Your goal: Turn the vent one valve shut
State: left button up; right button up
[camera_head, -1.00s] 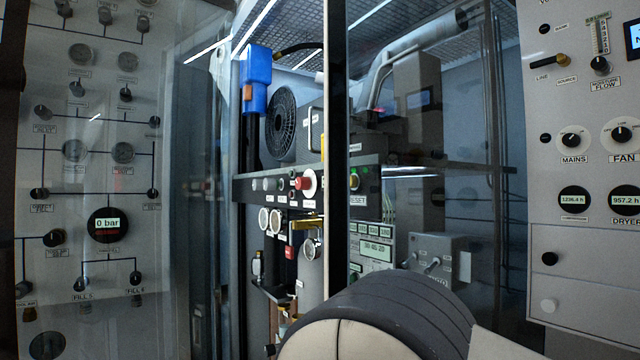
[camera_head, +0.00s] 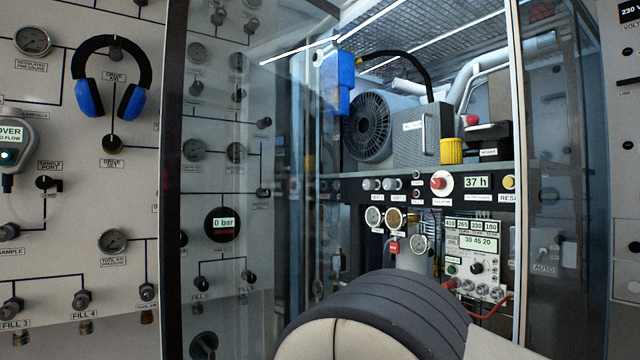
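I cannot make out a valve labelled vent one. The left panel carries several black knobs, among them one at the sample port (camera_head: 46,182), one under the headphones (camera_head: 113,143), the FILL 3 valve (camera_head: 12,308) and the FILL 4 valve (camera_head: 82,300). More knobs and gauges show through or in the glass, with a round "0 bar" display (camera_head: 222,225); their labels are too small to read. Neither gripper is in view. A thick dark rounded part of my own arm fills the bottom middle and hides what lies behind it.
A glass door with a dark frame edge (camera_head: 174,190) stands left of the open bay. Blue headphones (camera_head: 112,85) hang on the left panel. Inside the bay are a fan (camera_head: 368,127), a yellow cap (camera_head: 452,151) and a red knob (camera_head: 438,183). More glass stands at right.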

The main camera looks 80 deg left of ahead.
aim_at(367, 184)
jog(key=k, duration=0.35)
jog(key=u, duration=0.7)
